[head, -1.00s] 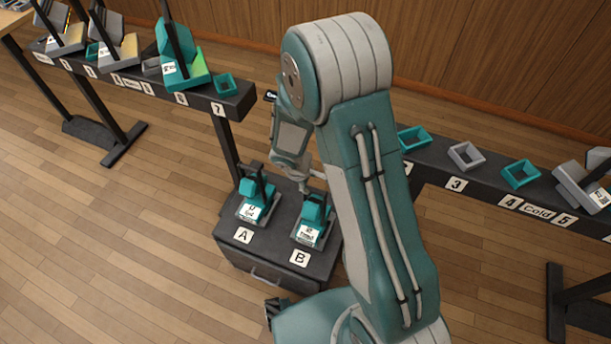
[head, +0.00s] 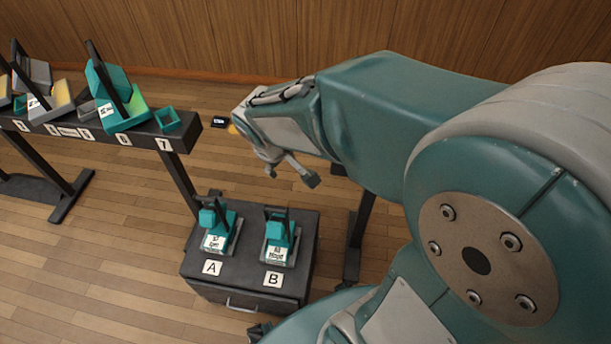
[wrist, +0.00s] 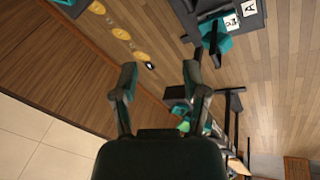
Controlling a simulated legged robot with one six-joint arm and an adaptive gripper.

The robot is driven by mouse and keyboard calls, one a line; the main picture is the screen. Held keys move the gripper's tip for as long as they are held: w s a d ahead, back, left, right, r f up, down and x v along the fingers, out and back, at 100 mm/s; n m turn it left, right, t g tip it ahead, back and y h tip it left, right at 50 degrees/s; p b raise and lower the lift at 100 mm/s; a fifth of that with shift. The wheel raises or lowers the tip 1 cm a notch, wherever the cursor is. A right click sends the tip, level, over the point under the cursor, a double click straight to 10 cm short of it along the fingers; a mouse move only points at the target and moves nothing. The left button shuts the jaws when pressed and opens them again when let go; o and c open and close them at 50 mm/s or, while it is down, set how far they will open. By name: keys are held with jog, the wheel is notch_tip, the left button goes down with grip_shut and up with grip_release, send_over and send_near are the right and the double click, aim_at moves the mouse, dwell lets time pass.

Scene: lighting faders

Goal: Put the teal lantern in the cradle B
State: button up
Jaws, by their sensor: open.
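A teal lantern (head: 283,231) with a dark upright handle and a white label sits in cradle B (head: 262,255), on the right side of the dark cabinet. A second teal lantern (head: 218,222) sits in cradle A, to its left. My gripper (head: 290,172) is open and empty in the air above and behind the cabinet, apart from both lanterns. In the wrist view its two fingers (wrist: 160,76) are spread with nothing between them. One teal lantern (wrist: 215,40) shows there near the A label at top right.
A dark rack (head: 178,145) at left holds more lanterns and empty cradles, including a small teal cradle (head: 168,120) at 7. The cabinet (head: 240,292) has a drawer handle in front. My arm covers the right side of the head view. Wood floor lies open at lower left.

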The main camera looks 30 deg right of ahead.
jog(key=s+r+m+t+y, duration=0.2)
jog(key=s+r+m, duration=0.2)
jog(key=s+r, duration=0.6)
jog(key=s, duration=0.3)
jog(key=shift+a, duration=0.25)
